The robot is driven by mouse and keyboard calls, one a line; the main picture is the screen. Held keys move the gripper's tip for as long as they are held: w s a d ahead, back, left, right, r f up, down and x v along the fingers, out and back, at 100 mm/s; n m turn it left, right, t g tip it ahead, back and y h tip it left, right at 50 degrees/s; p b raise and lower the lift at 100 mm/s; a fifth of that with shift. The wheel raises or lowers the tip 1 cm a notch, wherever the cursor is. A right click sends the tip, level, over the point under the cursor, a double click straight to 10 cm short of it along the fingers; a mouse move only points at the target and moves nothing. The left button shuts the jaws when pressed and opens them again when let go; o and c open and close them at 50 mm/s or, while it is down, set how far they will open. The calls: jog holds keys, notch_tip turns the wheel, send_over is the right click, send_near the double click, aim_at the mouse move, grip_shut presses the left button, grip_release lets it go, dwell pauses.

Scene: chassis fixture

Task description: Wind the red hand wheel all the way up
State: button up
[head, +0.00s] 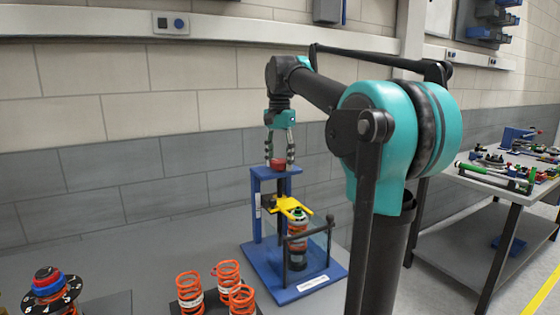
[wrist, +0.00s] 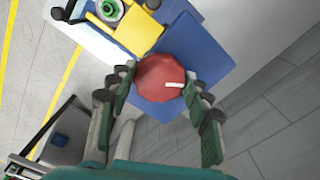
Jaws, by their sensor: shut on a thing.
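The red hand wheel (head: 278,164) sits on top of the blue frame of the fixture (head: 257,187). In the wrist view the wheel (wrist: 158,78) is a red many-sided knob with a white mark toward its right side. My gripper (head: 279,157) points down from above, with its fingers on either side of the wheel. In the wrist view my gripper (wrist: 160,84) is shut on the wheel, fingertips at its left and right edges. A yellow bracket (head: 288,207) is on the frame below, above a spring strut (head: 298,240).
Several orange springs (head: 190,290) stand at the front of the bench. A numbered dial (head: 50,288) is at the far left. Another workbench (head: 515,180) with tools is at the right. A wall is behind.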

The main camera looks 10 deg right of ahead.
jog(key=n, duration=0.5)
jog(key=shift+n, duration=0.4)
jog(key=n, duration=0.4)
jog(key=shift+n, duration=0.4)
jog(key=n, duration=1.6)
jog(key=shift+n, duration=0.6)
